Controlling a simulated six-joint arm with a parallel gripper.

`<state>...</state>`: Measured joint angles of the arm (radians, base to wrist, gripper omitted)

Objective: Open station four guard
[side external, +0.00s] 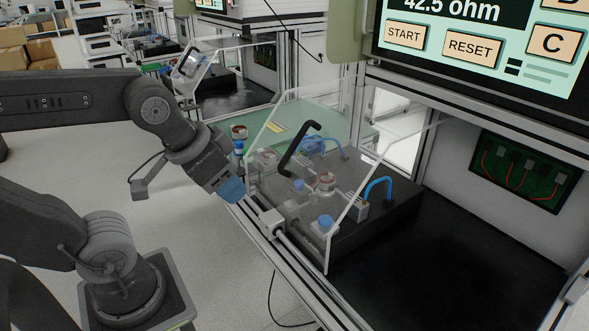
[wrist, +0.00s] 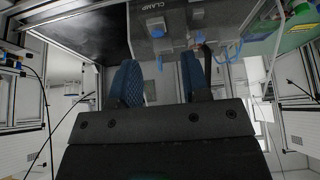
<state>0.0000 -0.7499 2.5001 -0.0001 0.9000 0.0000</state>
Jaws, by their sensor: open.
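The station guard (side external: 350,222) is a clear panelled cover with a black bar handle (side external: 298,148) on its sloping front. It stands over a dark fixture block (side external: 385,215) with blue-capped clamps and copper-wound parts, and looks lowered. My gripper (side external: 232,188) is just left of the guard's front, lower than the handle and apart from it. In the wrist view its two blue fingers (wrist: 160,78) are spread with nothing between them. The grey fixture (wrist: 175,25), marked CLAMP, shows beyond the fingers. A dark bar near the right finger may be the handle; I cannot tell.
A screen (side external: 475,45) with START and RESET buttons hangs above the station. A black mat (side external: 430,270) right of the fixture is clear. An aluminium rail (side external: 290,265) runs along the front edge. A green mat (side external: 375,142) and another guarded station (side external: 230,85) lie behind.

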